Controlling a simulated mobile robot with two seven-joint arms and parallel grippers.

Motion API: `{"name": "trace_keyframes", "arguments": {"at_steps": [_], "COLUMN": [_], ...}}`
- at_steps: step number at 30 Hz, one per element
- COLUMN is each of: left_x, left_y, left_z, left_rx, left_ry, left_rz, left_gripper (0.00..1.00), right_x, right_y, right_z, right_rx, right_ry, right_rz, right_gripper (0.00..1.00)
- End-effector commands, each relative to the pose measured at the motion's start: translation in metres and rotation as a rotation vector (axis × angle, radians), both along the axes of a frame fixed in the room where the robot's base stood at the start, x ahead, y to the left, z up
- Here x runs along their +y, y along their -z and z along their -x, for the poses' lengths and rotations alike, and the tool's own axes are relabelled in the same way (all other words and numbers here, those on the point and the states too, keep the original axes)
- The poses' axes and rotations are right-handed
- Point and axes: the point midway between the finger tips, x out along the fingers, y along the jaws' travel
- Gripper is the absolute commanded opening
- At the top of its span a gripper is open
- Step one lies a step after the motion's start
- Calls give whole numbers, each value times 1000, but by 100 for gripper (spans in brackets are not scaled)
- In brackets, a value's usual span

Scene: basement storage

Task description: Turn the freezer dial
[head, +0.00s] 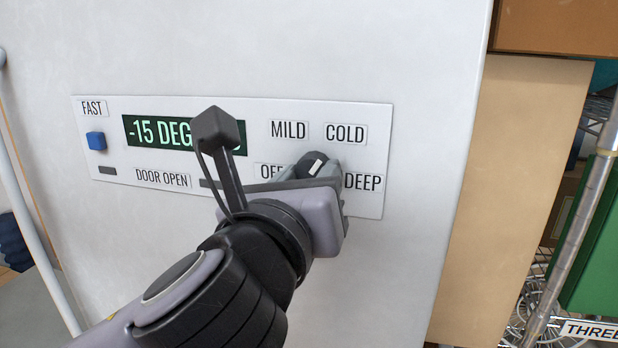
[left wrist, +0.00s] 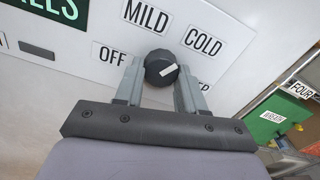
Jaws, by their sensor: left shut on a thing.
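The freezer dial (head: 313,160) is a round black knob with a white pointer mark on the white control panel (head: 233,188). It sits among the labels MILD, COLD, OFF and DEEP. The left wrist view shows the dial (left wrist: 160,66) between the fingertips of the gripper (left wrist: 160,80). The OFF label is partly covered by the gripper in the head view. My right gripper is not in view.
The panel has a green display (head: 158,132) reading -15 DEG, partly hidden by my arm, and a blue button (head: 96,141) under FAST. A pale handle bar (head: 40,235) runs down the left. Cardboard boxes (head: 510,170) and a metal shelf post (head: 572,235) stand at right.

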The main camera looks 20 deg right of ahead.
Motion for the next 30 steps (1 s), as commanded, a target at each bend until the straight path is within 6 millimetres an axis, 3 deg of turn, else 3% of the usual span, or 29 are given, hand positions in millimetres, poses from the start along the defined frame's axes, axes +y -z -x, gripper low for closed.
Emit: {"name": "trace_keyframes", "arguments": {"at_steps": [30], "left_x": [-3], "left_y": [-2], "left_z": [2], "left_rx": [490], "left_ry": [0], "left_rz": [720], "left_gripper": [9], "right_x": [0], "right_y": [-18], "right_z": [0], "right_rx": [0], "right_ry": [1], "right_rz": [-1], "right_gripper": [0]}}
